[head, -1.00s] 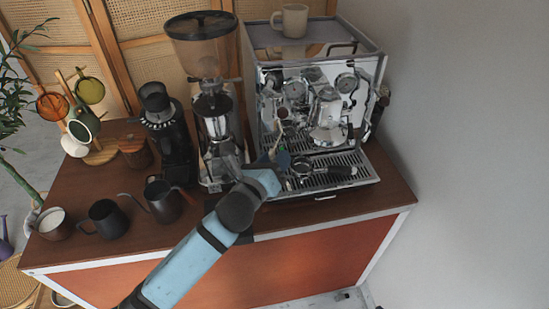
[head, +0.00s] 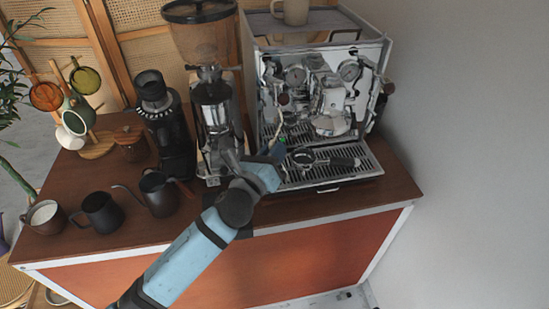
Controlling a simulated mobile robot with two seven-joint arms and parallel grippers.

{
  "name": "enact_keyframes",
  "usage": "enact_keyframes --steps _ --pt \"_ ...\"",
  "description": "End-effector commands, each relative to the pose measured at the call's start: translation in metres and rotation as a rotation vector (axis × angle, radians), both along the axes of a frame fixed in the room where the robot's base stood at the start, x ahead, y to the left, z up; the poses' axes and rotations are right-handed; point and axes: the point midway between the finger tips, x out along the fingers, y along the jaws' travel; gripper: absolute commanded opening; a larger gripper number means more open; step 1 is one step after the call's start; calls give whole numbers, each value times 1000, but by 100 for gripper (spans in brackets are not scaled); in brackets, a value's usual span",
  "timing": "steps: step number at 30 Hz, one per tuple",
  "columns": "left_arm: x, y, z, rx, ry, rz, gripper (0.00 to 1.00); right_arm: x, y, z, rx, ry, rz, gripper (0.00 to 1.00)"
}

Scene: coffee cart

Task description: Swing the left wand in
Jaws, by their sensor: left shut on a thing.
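The espresso machine (head: 352,75) is silver and stands at the right of the cart. Its left wand (head: 277,130) is a thin metal tube at the front left, below a dark knob (head: 284,100), with a small green spot near its lower end. My left gripper (head: 280,148) reaches the wand's lower part from the lower left. Its dark fingers are shut on the wand; the exact contact is small and partly hidden by my wrist. My right gripper is not in view.
A portafilter (head: 305,159) with a dark handle lies on the drip tray (head: 345,178), right of my gripper. The grinder (head: 213,105) stands close on the left. A gooseneck kettle (head: 159,196), dark pitcher (head: 101,213) and mug tree (head: 95,148) stand farther left. A cup (head: 295,12) sits on top.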

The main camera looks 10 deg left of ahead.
Motion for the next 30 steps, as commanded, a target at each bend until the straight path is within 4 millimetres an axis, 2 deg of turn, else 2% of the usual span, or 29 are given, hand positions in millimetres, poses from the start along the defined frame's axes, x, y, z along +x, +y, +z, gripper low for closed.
enact_keyframes --steps 1,10,19,30 --pt "2 0 -13 11 -35 -1 0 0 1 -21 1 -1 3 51" --pt "16 5 -32 72 -228 -1 0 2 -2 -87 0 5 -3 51" --pt "28 9 -40 120 -373 -1 0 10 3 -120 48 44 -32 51" --pt "35 11 -40 147 -451 -1 0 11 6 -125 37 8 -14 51"
